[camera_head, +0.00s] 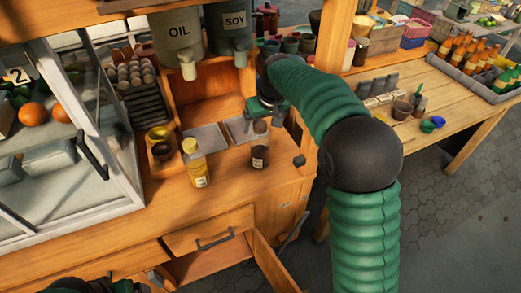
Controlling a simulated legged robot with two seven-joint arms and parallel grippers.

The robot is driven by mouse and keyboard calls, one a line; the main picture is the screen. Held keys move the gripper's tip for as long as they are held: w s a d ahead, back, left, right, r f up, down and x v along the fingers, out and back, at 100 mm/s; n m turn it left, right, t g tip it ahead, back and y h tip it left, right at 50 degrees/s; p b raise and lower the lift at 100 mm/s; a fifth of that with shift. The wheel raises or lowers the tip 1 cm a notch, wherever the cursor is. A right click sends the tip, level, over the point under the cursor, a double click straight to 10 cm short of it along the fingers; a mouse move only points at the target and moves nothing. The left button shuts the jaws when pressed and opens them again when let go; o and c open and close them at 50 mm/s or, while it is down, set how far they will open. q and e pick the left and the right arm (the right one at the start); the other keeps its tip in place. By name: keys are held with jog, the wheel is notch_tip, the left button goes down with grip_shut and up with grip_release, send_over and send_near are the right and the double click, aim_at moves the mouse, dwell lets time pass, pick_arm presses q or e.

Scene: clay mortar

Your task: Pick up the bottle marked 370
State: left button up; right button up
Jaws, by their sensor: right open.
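Two labelled bottles stand upright on the wooden counter (228,180). One is a clear bottle with yellow contents and a yellow cap (195,165). The other is a smaller bottle with dark contents (260,155), to its right. The label print is too small to read, so I cannot tell which is marked 370. My right gripper (268,118) is open, above and just behind the dark bottle's top. I cannot tell if it touches the bottle. Only a green and black part of my left arm shows at the bottom left edge; its gripper is not visible.
A glass display case (60,150) stands on the left. OIL (180,42) and SOY (229,30) dispensers hang above the counter's back. A drawer (212,235) and an open cabinet door (274,264) are below. A side table (440,95) with bottles and bowls is on the right.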

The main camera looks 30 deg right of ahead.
aim_at(261, 135)
jog(key=shift+w+a+f, duration=0.1)
jog(key=shift+a+f, duration=0.1)
jog(key=shift+f, duration=0.25)
jog(key=shift+a+f, duration=0.2)
jog(key=shift+f, duration=0.25)
jog(key=shift+s+a+f, duration=0.1)
jog(key=shift+s+f, duration=0.1)
jog(key=shift+f, duration=0.05)
jog(key=x, duration=0.5)
jog(key=shift+d+f, duration=0.4)
jog(key=shift+d, duration=0.1)
jog(key=shift+s+r, duration=0.25)
jog(key=shift+c, duration=0.8)
jog(key=shift+a, duration=0.3)
jog(key=shift+c, duration=1.2)
jog(key=shift+w+a, duration=0.1)
jog(key=c, duration=0.5)
pick_arm(q)
jog(key=shift+s+a+f, duration=0.15)
jog(key=shift+s+a, duration=0.25)
jog(key=shift+s, duration=0.15)
pick_arm(e)
grip_shut()
